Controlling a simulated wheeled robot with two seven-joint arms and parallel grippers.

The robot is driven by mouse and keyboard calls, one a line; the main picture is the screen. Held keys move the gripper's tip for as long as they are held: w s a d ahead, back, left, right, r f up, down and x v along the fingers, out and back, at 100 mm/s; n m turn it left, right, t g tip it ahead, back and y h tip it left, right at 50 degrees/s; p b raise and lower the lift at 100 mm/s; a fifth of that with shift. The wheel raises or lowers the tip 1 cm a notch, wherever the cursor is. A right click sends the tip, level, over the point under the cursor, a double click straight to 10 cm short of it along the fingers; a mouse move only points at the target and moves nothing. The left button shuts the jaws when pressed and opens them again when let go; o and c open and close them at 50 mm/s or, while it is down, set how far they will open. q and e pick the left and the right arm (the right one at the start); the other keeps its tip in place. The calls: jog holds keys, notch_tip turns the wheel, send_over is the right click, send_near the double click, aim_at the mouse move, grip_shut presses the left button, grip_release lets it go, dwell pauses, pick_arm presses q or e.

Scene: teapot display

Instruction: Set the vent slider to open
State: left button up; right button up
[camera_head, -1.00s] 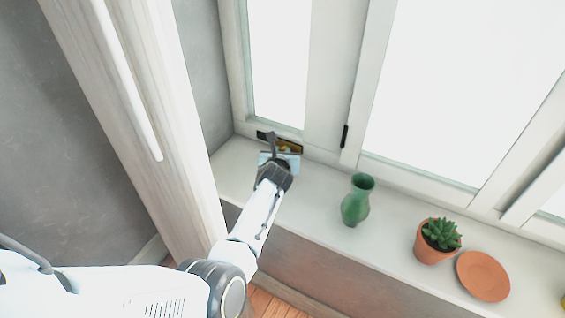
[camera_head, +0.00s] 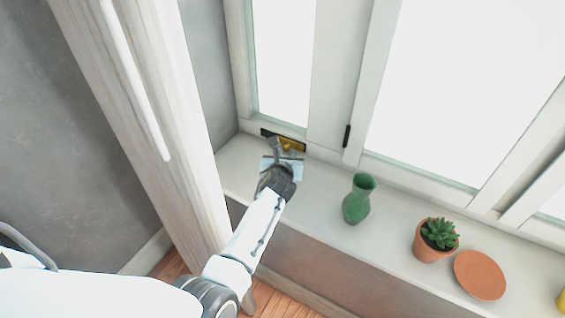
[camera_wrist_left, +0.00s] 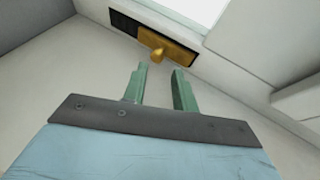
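The vent slider is a brass plate with a small round knob (camera_wrist_left: 157,52), set in a dark slot (camera_wrist_left: 122,22) low on the window frame. The brass covers the right part of the slot and the left part shows dark. In the head view the brass (camera_head: 293,145) is partly behind my left gripper (camera_head: 284,149). In the left wrist view the two green fingers of my left gripper (camera_wrist_left: 158,72) are apart and empty. The knob is just beyond the fingertips, roughly in line with the gap, with no visible contact. My right gripper is not in view.
A green vase (camera_head: 358,199) stands on the white sill (camera_head: 320,192) right of my left arm. Farther right are a potted succulent (camera_head: 435,240) and a terracotta saucer (camera_head: 480,275). A pale wooden panel (camera_head: 150,110) stands left of the arm. The sill between vent and vase is clear.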

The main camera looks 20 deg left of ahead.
pick_arm(q)
jog(key=p+v, duration=0.2)
jog(key=v, duration=0.7)
jog(key=shift+f, duration=0.1)
jog(key=shift+s, duration=0.1)
